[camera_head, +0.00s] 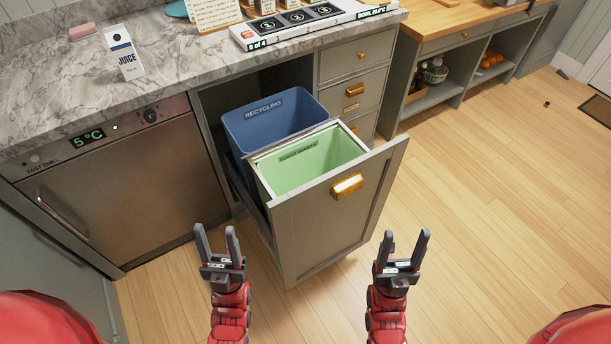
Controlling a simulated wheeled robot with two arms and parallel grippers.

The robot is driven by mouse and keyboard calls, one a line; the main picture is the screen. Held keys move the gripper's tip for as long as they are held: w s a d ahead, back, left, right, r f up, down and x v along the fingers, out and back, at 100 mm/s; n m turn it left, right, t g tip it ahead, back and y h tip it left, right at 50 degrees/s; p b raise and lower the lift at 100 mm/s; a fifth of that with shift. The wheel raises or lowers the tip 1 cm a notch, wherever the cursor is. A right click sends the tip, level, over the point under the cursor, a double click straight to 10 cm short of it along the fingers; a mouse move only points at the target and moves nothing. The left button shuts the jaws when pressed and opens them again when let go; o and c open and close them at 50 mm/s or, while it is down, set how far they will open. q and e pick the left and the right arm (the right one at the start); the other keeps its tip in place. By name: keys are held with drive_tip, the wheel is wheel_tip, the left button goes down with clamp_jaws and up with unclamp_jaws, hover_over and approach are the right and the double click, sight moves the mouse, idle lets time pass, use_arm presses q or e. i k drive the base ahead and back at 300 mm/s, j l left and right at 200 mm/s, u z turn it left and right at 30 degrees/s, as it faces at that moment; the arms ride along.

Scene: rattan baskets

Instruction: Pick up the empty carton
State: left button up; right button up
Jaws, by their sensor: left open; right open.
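My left gripper (216,236) is open and empty, low in front of the pulled-out bin drawer, well below and to the right of the carton. My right gripper (404,246) is open and empty, over the wooden floor to the right of the drawer. Neither gripper touches anything. Whether the carton is empty cannot be seen.
The open drawer (335,205) holds a blue RECYCLING bin (245,131) and a green FOOD WASTE bin (325,163). A chiller (130,190) sits under the marble counter (50,90). A pink item (83,31) and a labelled board (300,22) lie on the counter.

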sight(121, 45)
drive_tip(key=j+u, duration=0.1)
drive_tip(key=u, duration=0.6)
drive_tip(key=j+u, duration=0.1)
drive_tip(key=u, duration=0.3)
drive_tip(key=i+j+u, duration=0.15)
drive_tip(key=u, duration=0.3)
drive_tip(key=i+u, duration=0.2)
drive_tip(key=u, duration=0.2)
